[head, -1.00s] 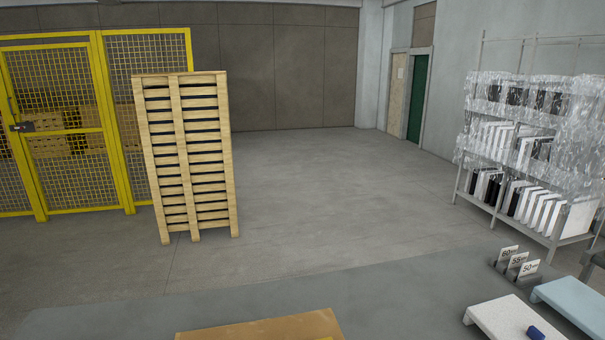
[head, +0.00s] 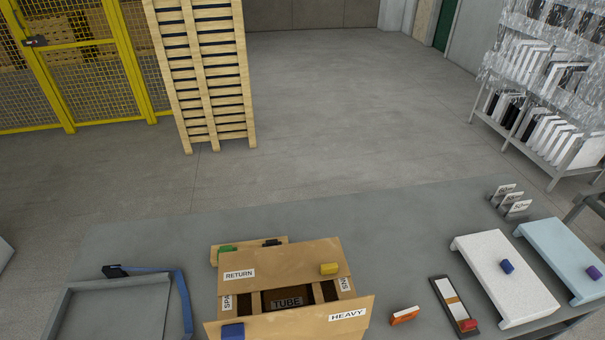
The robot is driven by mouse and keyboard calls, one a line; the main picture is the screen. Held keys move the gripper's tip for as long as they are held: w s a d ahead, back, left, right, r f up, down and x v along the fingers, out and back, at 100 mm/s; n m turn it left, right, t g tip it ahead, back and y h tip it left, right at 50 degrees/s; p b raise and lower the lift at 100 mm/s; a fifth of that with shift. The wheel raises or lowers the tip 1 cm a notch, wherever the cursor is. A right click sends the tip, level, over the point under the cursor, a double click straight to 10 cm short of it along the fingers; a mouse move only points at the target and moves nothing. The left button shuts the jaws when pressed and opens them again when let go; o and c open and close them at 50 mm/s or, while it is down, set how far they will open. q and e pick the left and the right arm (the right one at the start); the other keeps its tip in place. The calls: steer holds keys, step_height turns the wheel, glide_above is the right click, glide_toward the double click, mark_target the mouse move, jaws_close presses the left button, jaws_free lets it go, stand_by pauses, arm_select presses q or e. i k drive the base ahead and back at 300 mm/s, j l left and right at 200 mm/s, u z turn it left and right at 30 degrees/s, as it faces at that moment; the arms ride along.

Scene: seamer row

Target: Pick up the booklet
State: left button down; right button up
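I cannot make out a booklet for certain in the head view. A small orange and white item (head: 404,315) lies on the grey table (head: 380,225), right of the cardboard box; I cannot tell what it is. A narrow dark holder (head: 440,288) with white and tan pieces and a red block (head: 467,325) lies right of it. The open cardboard box (head: 290,254) has labels reading RETURN, HEAVY and TUBE; its inside is partly hidden by its flaps. Neither of my grippers is in view.
A grey tray (head: 66,310) with a blue strap (head: 185,300) stands at left. White (head: 490,262) and pale blue (head: 550,240) stands bear small blocks. Number cards (head: 515,208) stand behind them. A pallet stack (head: 203,80) and a wrapped shelf (head: 520,110) stand beyond the table.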

mark_target(406, 315)
steer(key=z, duration=0.9)
